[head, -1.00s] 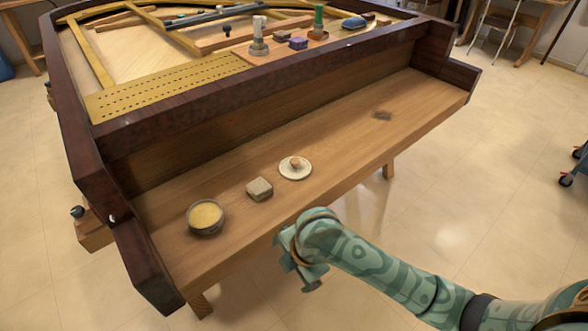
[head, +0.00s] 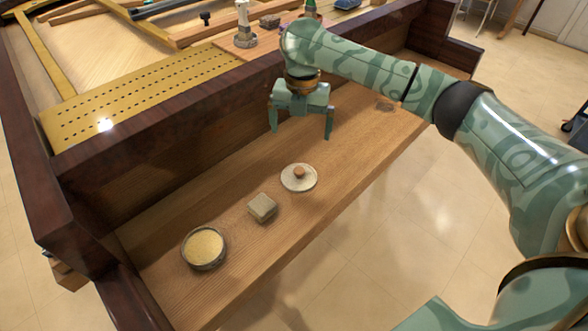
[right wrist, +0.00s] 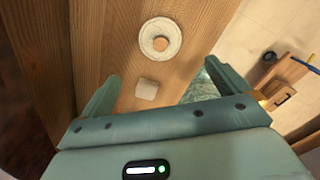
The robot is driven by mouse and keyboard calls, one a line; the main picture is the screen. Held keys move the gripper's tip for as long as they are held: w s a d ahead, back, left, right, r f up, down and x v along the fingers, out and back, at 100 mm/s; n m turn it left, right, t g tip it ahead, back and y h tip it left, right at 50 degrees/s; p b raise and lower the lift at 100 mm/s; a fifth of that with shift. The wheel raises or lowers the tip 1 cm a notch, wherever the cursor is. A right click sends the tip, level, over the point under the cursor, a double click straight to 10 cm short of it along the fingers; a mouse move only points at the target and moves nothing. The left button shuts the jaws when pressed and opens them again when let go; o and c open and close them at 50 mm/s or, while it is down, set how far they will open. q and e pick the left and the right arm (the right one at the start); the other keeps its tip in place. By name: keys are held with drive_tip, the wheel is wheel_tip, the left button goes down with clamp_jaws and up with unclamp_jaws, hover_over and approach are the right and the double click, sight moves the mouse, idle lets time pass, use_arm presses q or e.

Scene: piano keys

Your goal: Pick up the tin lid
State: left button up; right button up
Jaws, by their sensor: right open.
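The tin lid (head: 298,178) is a pale round disc with a brown knob, lying flat on the wooden key shelf. It also shows in the right wrist view (right wrist: 160,40), beyond the fingertips. An open round tin (head: 204,247) with yellowish contents stands at the shelf's left end. My right gripper (head: 301,134) is open and empty, pointing down above the shelf, a little behind the lid in the head view. In the right wrist view, its fingers (right wrist: 158,90) are spread wide. My left gripper does not show.
A small grey-beige block (head: 262,207) lies between the tin and the lid; it also shows in the right wrist view (right wrist: 146,89). The dark piano rim (head: 160,130) rises behind the shelf. Small items, including a pale bottle (head: 243,25), stand on top.

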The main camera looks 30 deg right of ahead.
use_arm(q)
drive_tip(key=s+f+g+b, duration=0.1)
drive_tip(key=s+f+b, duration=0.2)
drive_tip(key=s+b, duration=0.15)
use_arm(e)
hover_over(299, 170)
drive_tip(key=f, duration=0.8)
drive_tip(key=shift+w+d+f+p, duration=0.1)
drive_tip(key=shift+w+d+p, duration=0.05)
drive_tip(key=shift+w+p, duration=0.25)
wheel_tip(299, 170, down, 2)
drive_tip(key=shift+s+b, duration=0.1)
drive_tip(key=shift+b, duration=0.5)
drive_tip(key=f+b, duration=0.2)
drive_tip(key=f, duration=0.1)
drive_tip(key=f+b, duration=0.2)
drive_tip(key=shift+s, duration=0.25)
drive_tip(key=shift+f, duration=0.1)
drive_tip(key=shift+r, duration=0.25)
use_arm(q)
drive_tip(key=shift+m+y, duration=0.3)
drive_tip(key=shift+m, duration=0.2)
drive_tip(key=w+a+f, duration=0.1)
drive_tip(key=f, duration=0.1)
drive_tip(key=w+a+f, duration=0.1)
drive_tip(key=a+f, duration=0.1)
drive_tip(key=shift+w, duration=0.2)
use_arm(e)
drive_tip(key=c, duration=0.8)
